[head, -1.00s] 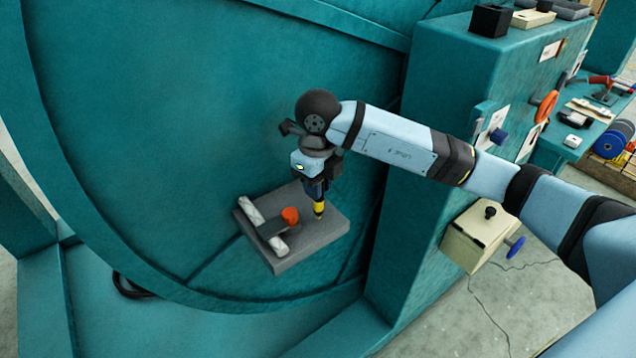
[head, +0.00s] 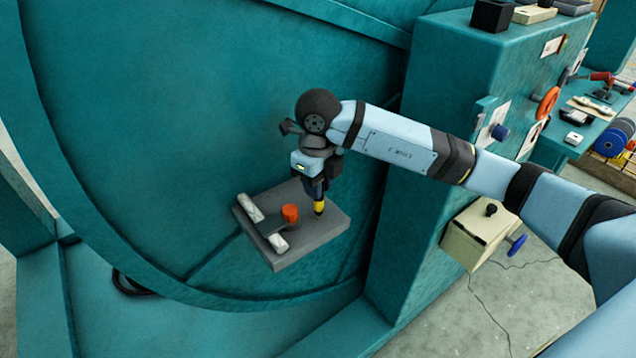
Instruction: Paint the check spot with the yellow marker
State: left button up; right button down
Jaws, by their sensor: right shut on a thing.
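My right gripper (head: 318,188) is shut on the yellow marker (head: 319,207), which points down with its tip at the right part of a grey block (head: 308,243). I cannot tell whether the tip touches the surface. A short white rope piece (head: 250,208) lies on the block's left side, under a dark clamp bar with an orange-red knob (head: 290,213). The rope's other end (head: 278,243) shows beyond the bar. The check spot cannot be made out; the marker and gripper may hide it. My left gripper is not in view.
The block sits against a large teal round machine panel (head: 190,130). A teal cabinet (head: 440,110) stands to the right, with a cream box (head: 475,240) low on it.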

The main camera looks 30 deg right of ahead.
dwell(0.7)
jog(key=shift+w+d+b, duration=0.15)
jog(key=shift+d+b, duration=0.25)
jog(key=shift+d, duration=0.65)
jog(key=shift+a, duration=0.1)
jog(key=shift+a, duration=1)
jog(key=shift+d, duration=0.2)
jog(key=shift+d+b, duration=0.3)
jog(key=shift+d, duration=0.6)
